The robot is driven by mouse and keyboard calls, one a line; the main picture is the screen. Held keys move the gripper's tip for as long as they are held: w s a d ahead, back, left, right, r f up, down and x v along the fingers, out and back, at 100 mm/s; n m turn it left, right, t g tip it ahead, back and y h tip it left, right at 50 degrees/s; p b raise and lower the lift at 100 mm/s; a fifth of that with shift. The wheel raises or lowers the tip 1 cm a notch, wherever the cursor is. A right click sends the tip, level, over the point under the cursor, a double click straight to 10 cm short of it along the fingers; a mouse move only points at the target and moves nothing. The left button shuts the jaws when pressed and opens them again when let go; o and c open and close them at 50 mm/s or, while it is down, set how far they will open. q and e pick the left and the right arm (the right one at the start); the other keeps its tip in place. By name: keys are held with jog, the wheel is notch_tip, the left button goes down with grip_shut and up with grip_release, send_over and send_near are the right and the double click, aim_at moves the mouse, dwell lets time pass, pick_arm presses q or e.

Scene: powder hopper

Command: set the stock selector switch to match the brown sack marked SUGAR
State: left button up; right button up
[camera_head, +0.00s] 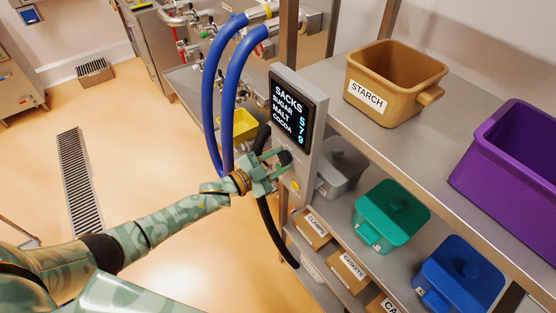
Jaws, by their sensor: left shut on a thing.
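A grey control panel (312,148) on a shelf post carries a black display (290,107) that reads SACKS, SUGAR 5, MALT 7, COCOA 9. Below the display is a black knob (284,157), which looks like the selector switch; its setting cannot be read. My left gripper (277,163) reaches in from the left and is shut on the knob, partly hiding the panel's lower face. No brown sack marked SUGAR is in view. My right gripper is not in view.
A tan STARCH bin (391,92) and a purple bin (517,160) stand on the upper shelf. Blue hoses (229,100) hang behind my gripper. The floor at left is open around a drain grate (79,185).

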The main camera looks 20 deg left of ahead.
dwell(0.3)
pick_arm(q)
jog(key=o, duration=1)
jog(key=shift+a, duration=0.1)
jog(key=v, duration=1.6)
jog(key=shift+s+a+f, duration=0.1)
jog(key=shift+s, duration=0.05)
